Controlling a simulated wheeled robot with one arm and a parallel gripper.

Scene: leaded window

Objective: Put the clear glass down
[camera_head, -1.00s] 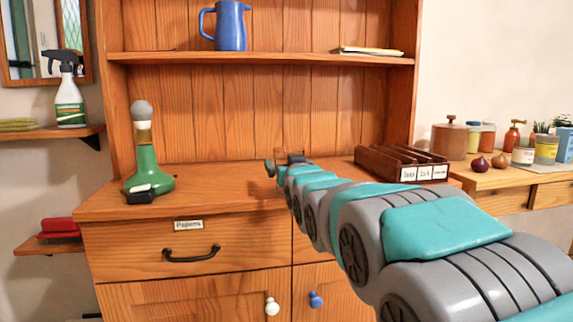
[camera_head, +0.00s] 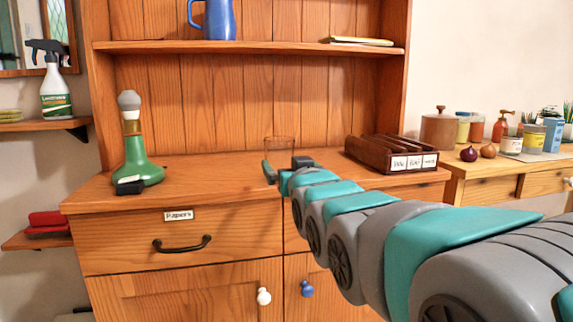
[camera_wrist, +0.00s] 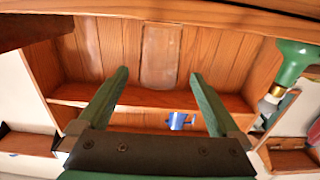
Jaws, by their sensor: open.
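The clear glass (camera_head: 279,146) stands upright on the wooden dresser top, just behind my gripper in the head view; its lower part is hidden by the gripper. My gripper (camera_head: 284,168) is open, low over the dresser top. In the wrist view, which is upside down, the glass (camera_wrist: 160,57) shows between the two spread green fingers of my gripper (camera_wrist: 159,73). There is a visible gap on each side of it, so neither finger touches it in that picture. How far past the fingertips it stands is hard to tell.
A green bottle (camera_head: 139,157) and a small black object (camera_head: 130,187) stand on the left of the dresser top (camera_head: 225,175). A brown compartment box (camera_head: 385,157) stands on the right. A shelf above holds a blue jug (camera_head: 220,20).

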